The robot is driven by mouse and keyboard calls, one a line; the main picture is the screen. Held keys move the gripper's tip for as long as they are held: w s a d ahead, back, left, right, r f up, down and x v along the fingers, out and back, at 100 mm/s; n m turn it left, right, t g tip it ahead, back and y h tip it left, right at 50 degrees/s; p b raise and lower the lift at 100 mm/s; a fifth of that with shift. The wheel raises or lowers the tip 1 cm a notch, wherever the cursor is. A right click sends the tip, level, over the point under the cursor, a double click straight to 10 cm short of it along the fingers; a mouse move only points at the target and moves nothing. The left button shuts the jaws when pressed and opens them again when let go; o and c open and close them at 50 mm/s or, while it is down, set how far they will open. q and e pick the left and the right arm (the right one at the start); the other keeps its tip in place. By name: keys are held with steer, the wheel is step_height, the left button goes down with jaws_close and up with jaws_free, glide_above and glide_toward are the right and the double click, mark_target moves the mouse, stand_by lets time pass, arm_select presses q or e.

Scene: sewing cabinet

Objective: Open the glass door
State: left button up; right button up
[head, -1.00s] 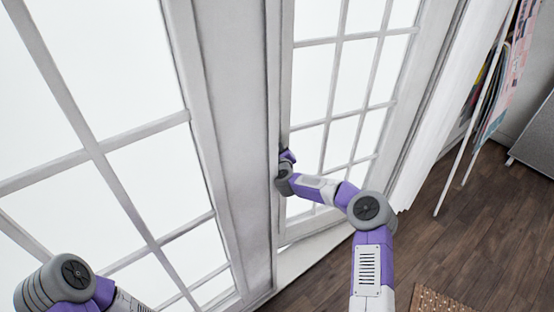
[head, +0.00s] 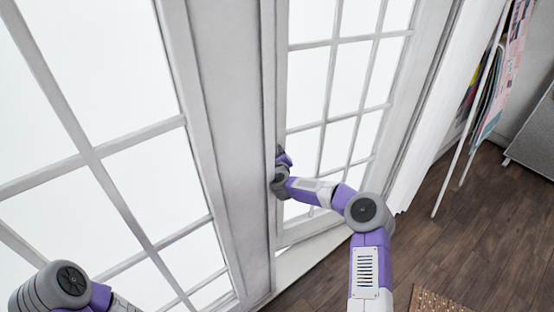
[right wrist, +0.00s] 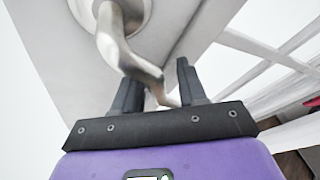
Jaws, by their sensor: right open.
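The white-framed glass door (head: 284,110) with several panes stands right of centre in the head view. My right arm reaches to its left edge, where my right gripper is largely hidden behind the wrist. In the right wrist view, a silver lever handle (right wrist: 110,40) comes out of a round plate on the pale door frame and bends down. My right gripper (right wrist: 158,72) is open, with its two dark fingers on either side of the lever's end; I cannot tell whether they touch it. My left arm shows at the lower left of the head view; its gripper is out of view.
Another white-framed glass panel (head: 95,155) fills the left, with a wide white post (head: 238,130) between. A white curtain (head: 425,120) and leaning posters (head: 503,75) are at the right. Bare wooden floor (head: 480,220) lies at the lower right, with a brown mat (head: 440,302).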

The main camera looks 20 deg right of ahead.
steer(key=v, duration=0.6)
steer(key=shift+s+p, duration=0.4)
steer(key=shift+p, duration=0.05)
steer(key=shift+r, duration=0.1)
